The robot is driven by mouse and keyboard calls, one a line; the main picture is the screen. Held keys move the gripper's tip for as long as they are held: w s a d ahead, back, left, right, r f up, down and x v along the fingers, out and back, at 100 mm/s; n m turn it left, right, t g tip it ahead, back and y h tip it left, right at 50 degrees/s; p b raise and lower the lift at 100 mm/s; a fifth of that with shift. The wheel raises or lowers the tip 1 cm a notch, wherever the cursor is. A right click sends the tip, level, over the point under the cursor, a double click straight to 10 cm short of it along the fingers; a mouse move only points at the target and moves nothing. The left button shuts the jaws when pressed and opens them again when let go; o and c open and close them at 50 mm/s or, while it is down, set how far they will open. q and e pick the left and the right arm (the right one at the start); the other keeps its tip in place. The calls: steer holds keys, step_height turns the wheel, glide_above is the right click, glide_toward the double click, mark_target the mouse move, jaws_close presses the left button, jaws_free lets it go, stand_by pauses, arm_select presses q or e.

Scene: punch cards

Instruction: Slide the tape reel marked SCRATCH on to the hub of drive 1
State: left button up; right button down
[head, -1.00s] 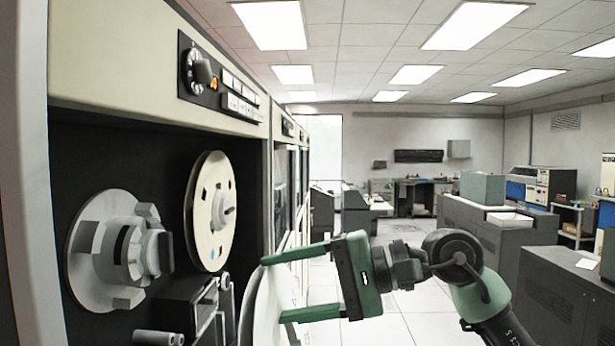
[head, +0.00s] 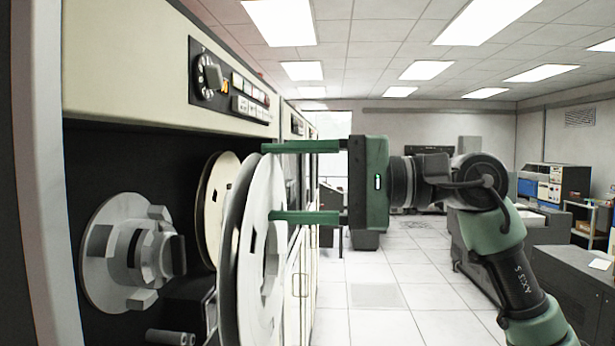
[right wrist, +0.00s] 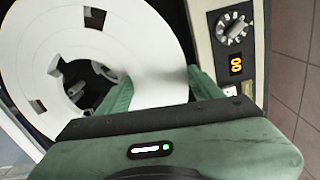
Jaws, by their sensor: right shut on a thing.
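A large white tape reel (head: 262,270) stands on edge in the head view, its flanges seen nearly side-on. My right gripper (head: 270,182) is shut on its upper rim, one finger above the other. No SCRATCH mark is readable. The grey drive hub (head: 135,252) is to the left on the dark drive face, bare and apart from the reel. In the right wrist view the reel (right wrist: 150,45) fills the upper left, with my gripper (right wrist: 160,85) on its rim. A dark opening with grey parts shows at its centre. My left gripper is not in view.
A second, cream reel (head: 213,200) sits on the drive face behind the held reel. A control panel (head: 230,85) with a knob and lit digits is above, also in the right wrist view (right wrist: 236,45). White floor (head: 400,290) is open to the right.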

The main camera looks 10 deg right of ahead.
steer(key=p+x, duration=0.2)
steer(key=x, duration=0.6)
steer(key=shift+p, duration=0.3)
steer(key=shift+a+b, duration=0.1)
steer(key=shift+b, duration=0.45)
stand_by(0.8)
steer(key=shift+a+r, duration=0.1)
steer(key=shift+a, duration=0.05)
stand_by(0.3)
steer(key=shift+p+x, duration=0.65)
steer(key=shift+x, duration=2.85)
steer(key=shift+c, duration=1.1)
jaws_free()
steer(key=shift+c, duration=1.3)
